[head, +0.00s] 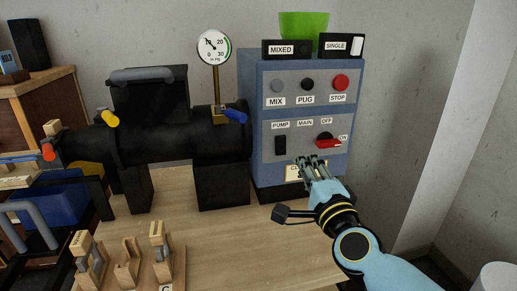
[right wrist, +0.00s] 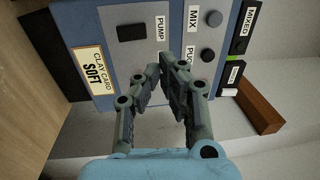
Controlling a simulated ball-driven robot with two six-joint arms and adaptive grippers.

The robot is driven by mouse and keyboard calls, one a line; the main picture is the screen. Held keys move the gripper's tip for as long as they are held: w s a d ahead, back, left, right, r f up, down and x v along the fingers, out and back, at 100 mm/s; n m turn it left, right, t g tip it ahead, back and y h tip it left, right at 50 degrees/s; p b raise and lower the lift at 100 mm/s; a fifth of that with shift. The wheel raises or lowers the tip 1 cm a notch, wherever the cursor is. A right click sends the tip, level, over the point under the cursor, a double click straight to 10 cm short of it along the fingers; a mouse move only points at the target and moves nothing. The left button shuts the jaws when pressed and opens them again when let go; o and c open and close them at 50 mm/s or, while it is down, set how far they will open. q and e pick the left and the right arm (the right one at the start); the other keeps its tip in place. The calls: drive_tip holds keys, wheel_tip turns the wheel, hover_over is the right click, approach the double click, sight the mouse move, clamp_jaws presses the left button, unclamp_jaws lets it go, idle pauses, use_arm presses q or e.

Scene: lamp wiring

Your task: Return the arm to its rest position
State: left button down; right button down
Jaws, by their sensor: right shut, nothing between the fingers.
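My right gripper (head: 306,163) reaches in from the lower right of the head view, in front of the lower part of the blue control box (head: 256,110). It is shut and empty. In the right wrist view its fingers (right wrist: 160,75) point at the panel, near the PUMP switch (right wrist: 132,32) and the clay card (right wrist: 90,70) marked SOFT. I cannot tell whether the fingertips touch the panel. My left gripper is not in view.
A black machine barrel (head: 170,142) with a pressure gauge (head: 214,47) stands left of the box. Wooden holders (head: 125,262) stand at the front left of the wooden table (head: 220,230). A green container (head: 303,24) and labelled switches top the box. Right of the box is open space before the wall.

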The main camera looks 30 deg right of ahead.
drive_tip(key=s+a+f+n+g+y, duration=0.4)
drive_tip(key=s+a+n+g+y, duration=0.4)
drive_tip(key=a+n, duration=0.6)
drive_tip(key=s+d+f+n+g+h, duration=0.2)
drive_tip(key=s+d+n+g, duration=0.25)
drive_tip(key=s, duration=0.45)
drive_tip(key=s+d+f+n+g+h, duration=0.25)
drive_tip(key=s+d, duration=0.25)
drive_tip(key=s, duration=0.5)
wheel_tip(320, 180, down, 25)
drive_tip(key=s+d+g, duration=0.2)
drive_tip(key=s+d+f+g, duration=0.1)
drive_tip(key=s+f, duration=1.4)
drive_tip(key=s, duration=0.3)
drive_tip(key=shift+s+f, duration=0.25)
drive_tip(key=shift+f, duration=0.05)
